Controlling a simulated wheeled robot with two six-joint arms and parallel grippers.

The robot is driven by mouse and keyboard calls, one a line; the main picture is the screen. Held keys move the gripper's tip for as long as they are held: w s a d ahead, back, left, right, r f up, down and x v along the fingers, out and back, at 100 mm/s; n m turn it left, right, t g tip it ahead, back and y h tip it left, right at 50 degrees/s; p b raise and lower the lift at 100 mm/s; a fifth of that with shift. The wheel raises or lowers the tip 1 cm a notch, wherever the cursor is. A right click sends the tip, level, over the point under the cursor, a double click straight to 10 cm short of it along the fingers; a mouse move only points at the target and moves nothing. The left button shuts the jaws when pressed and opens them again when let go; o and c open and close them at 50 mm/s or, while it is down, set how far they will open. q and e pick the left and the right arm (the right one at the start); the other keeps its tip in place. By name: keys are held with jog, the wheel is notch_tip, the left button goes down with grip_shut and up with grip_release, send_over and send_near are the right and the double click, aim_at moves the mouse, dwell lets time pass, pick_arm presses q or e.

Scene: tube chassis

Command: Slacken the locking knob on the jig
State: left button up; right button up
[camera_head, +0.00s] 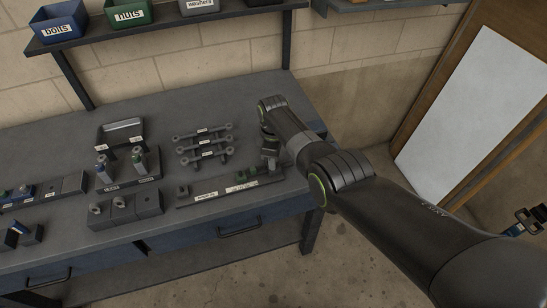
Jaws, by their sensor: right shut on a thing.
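The jig (212,196) is a long dark plate with white labels near the front edge of the bench. My right gripper (270,163) points down at the jig's right end, with the arm reaching in from the right. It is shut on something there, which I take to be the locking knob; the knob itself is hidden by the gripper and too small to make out.
On the grey workbench (215,105) lie a rack of labelled bars (203,143), a stand with bottle-like parts (125,170) and dark blocks (122,210). A shelf above holds a blue bolts bin (58,28) and a green nuts bin (128,14). The bench's back is clear.

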jog(key=o, duration=1)
notch_tip(320, 180, up, 6)
jog(key=shift+r+p, duration=0.1)
jog(key=shift+p, duration=0.85)
notch_tip(320, 180, up, 11)
jog(key=b, duration=0.2)
